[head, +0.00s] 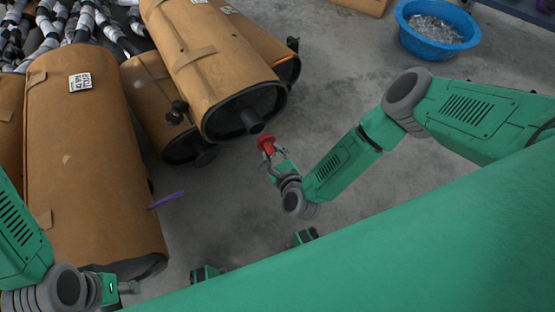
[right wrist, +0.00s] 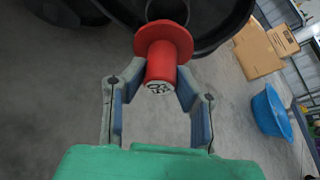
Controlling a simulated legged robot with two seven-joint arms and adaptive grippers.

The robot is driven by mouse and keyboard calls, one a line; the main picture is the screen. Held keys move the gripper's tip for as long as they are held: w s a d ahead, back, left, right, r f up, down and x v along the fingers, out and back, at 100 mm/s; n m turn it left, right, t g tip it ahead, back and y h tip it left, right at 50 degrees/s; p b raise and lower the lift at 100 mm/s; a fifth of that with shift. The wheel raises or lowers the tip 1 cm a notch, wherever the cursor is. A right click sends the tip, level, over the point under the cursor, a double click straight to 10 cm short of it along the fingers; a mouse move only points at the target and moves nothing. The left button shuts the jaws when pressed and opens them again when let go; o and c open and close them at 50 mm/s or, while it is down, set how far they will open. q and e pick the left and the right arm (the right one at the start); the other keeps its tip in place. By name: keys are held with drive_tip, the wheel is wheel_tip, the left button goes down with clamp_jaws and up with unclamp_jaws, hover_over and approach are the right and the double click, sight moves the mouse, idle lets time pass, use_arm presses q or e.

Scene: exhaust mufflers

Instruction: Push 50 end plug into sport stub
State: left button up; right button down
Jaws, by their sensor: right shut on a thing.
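A red flanged plug (head: 266,143) is held in my right gripper (head: 268,154), just off the end of a dark stub (head: 251,122) on the upper wrapped muffler (head: 212,62). In the right wrist view the red plug (right wrist: 160,68) is between the fingers of my right gripper (right wrist: 163,76), its wide flange facing the stub (right wrist: 167,10). The flange hides part of the stub's mouth; I cannot tell whether they touch. A marking shows on the plug's near end. My left gripper (head: 127,287) is at the lower left, small and partly shown; its jaw state is unclear.
A purple rod-like thing (head: 165,201) is beside the left muffler. A blue tub (head: 437,27) of clear items stands at the upper right. Bare concrete floor (head: 335,90) lies between.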

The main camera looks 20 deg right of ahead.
sight(266, 143)
drive_tip(key=shift+w+a, duration=0.2)
drive_tip(key=shift+w, duration=1.1)
drive_tip(key=shift+w+a+r, duration=0.1)
drive_tip(key=shift+w+a, duration=0.05)
drive_tip(key=shift+w, duration=0.55)
drive_tip(key=shift+w+a, duration=0.1)
drive_tip(key=shift+w, duration=0.55)
idle(0.6)
drive_tip(key=c, duration=1.2)
unclamp_jaws()
drive_tip(key=v, duration=1.1)
drive_tip(key=shift+s+r, duration=0.1)
drive_tip(key=shift+s, duration=0.3)
